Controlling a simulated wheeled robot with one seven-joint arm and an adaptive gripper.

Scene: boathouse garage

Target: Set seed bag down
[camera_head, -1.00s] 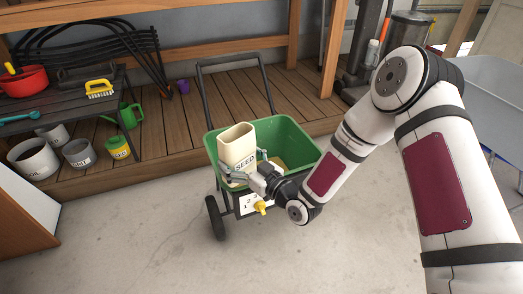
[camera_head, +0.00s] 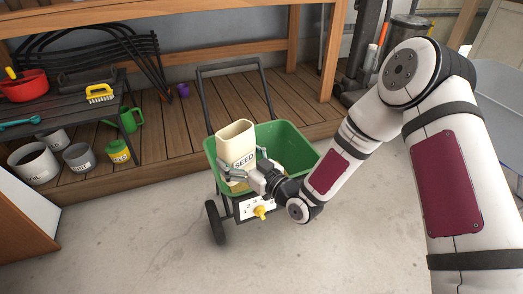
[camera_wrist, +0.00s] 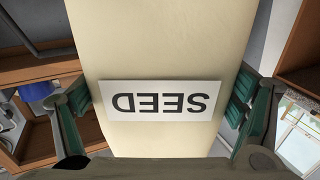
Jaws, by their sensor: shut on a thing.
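The seed bag (camera_head: 236,143) is a cream, open-topped container with a white SEED label. My gripper (camera_head: 249,174) is shut on it, with one finger on each side. In the wrist view the bag (camera_wrist: 170,45) fills the middle between the green-padded fingers (camera_wrist: 160,120), its label upside down. The bag is roughly upright at the left part of the green spreader hopper (camera_head: 297,140). Its lower end is hidden by the hopper's front wall and my gripper, so I cannot tell whether it touches the hopper.
The spreader stands on bare concrete (camera_head: 150,255), with a wheel (camera_head: 215,222), a black handle (camera_head: 229,67) and a yellow knob (camera_head: 261,212). A low wooden deck (camera_head: 180,125) lies behind. Pots, including a white one (camera_head: 34,164), and a dark bench (camera_head: 70,110) stand left.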

